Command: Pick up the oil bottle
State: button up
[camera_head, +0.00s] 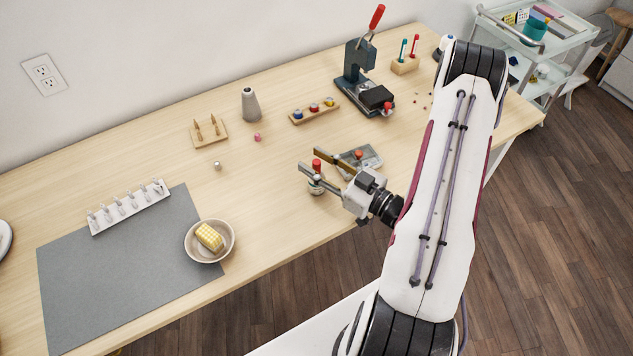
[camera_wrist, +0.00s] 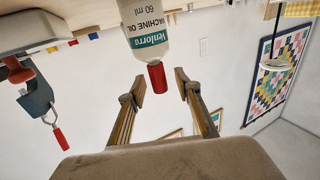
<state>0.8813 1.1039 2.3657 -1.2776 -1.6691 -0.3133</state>
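The oil bottle (camera_head: 316,185) stands upright on the table near its front edge, with a white body and a red cap. In the wrist view the bottle (camera_wrist: 146,30) appears upside down, its teal label reading "MACHINE OIL 60 ml". My gripper (camera_head: 310,160) is open, with its two fingers spread around the cap's level. In the wrist view the red cap lies between the fingertips (camera_wrist: 160,84), with a visible gap on each side. The head view partly hides the bottle behind the near finger.
A grey metal plate with a red knob (camera_head: 371,157) lies just behind my gripper. A press (camera_head: 358,75) and bobbin rack (camera_head: 314,110) stand farther back. The table between is mostly clear.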

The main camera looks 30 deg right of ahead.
dwell(0.3)
grip_shut()
jog(key=shift+r, duration=0.2)
jog(key=shift+r, duration=4.8)
